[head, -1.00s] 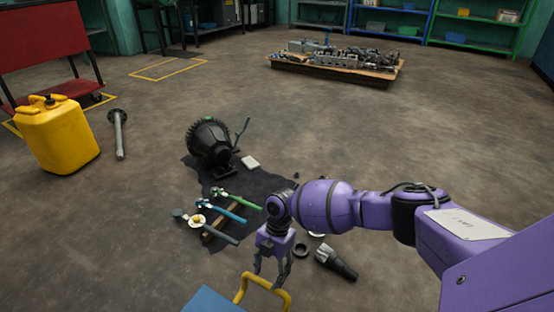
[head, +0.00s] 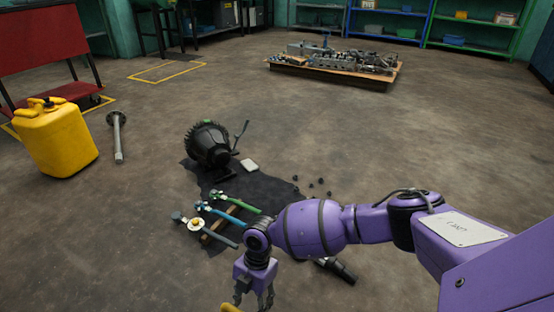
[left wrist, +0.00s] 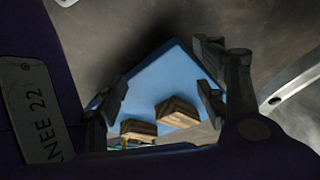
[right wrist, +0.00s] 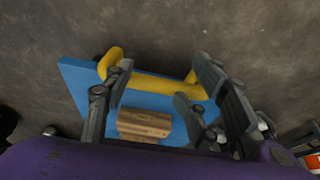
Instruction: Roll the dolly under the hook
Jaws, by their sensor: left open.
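The dolly is a blue deck with wooden blocks and a yellow tubular handle. In the head view only a bit of its yellow handle (head: 230,307) shows at the bottom edge. The right wrist view shows the blue deck (right wrist: 80,80), the handle (right wrist: 160,87) and a block (right wrist: 143,123). My right gripper (head: 254,297) is open, with the handle's bar showing between its fingers; contact is unclear. The left wrist view shows the deck (left wrist: 150,85) and two blocks beyond my left gripper (left wrist: 160,90), which is open and empty. No hook is in view.
A yellow jerrycan (head: 55,140) and a metal shaft (head: 117,135) are at left. A pallet of parts (head: 335,70) is farther back. Open floor lies between.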

